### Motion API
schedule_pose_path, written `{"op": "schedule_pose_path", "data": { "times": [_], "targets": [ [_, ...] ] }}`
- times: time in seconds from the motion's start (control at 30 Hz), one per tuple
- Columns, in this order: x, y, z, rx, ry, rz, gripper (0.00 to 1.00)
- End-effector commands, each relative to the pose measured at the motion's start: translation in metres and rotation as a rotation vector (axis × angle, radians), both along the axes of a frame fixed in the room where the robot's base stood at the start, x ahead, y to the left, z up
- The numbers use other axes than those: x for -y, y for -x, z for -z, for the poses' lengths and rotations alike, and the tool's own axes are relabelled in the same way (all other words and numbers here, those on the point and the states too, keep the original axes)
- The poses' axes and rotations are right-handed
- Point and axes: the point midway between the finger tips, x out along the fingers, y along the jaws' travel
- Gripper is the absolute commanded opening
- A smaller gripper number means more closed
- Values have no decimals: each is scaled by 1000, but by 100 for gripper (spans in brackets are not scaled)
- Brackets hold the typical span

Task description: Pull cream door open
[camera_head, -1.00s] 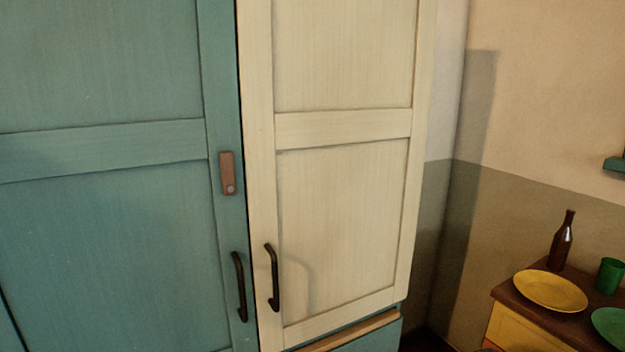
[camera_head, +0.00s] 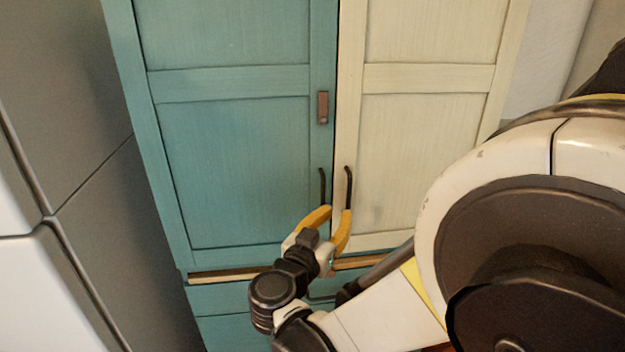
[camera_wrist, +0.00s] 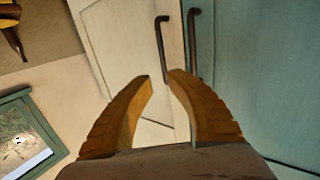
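The cream door (camera_head: 425,140) stands on the right of the cabinet and looks shut, flush beside the teal door. Its dark bar handle (camera_head: 348,180) is upright near its left edge; it also shows in the wrist view (camera_wrist: 161,40). My gripper (camera_head: 338,210) has yellow fingers spread apart, with nothing seen between them. It is at the lower end of the cream handle in the head view. In the wrist view my gripper (camera_wrist: 159,75) has the handle just beyond the gap between its fingertips. Whether a finger touches the handle I cannot tell.
The teal door (camera_head: 230,150) has a matching dark handle (camera_head: 322,186) close beside the cream one, and a brown latch plate (camera_head: 322,107). Teal drawers (camera_head: 230,298) lie below. A grey panel (camera_head: 70,110) stands at the left. A framed picture (camera_wrist: 25,135) shows in the wrist view.

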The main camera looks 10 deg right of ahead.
Motion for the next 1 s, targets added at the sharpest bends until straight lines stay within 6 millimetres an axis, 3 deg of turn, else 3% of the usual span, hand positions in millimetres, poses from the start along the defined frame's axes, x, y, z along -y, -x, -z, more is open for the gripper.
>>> {"op": "schedule_pose_path", "data": {
  "times": [0.17, 0.63, 1.0],
  "targets": [
    [0, -9, -3, 41, 1, -3, 20],
    [47, -79, -2, 38, 1, -4, 20],
    [54, -91, -4, 36, 1, -6, 20]
  ]
}}
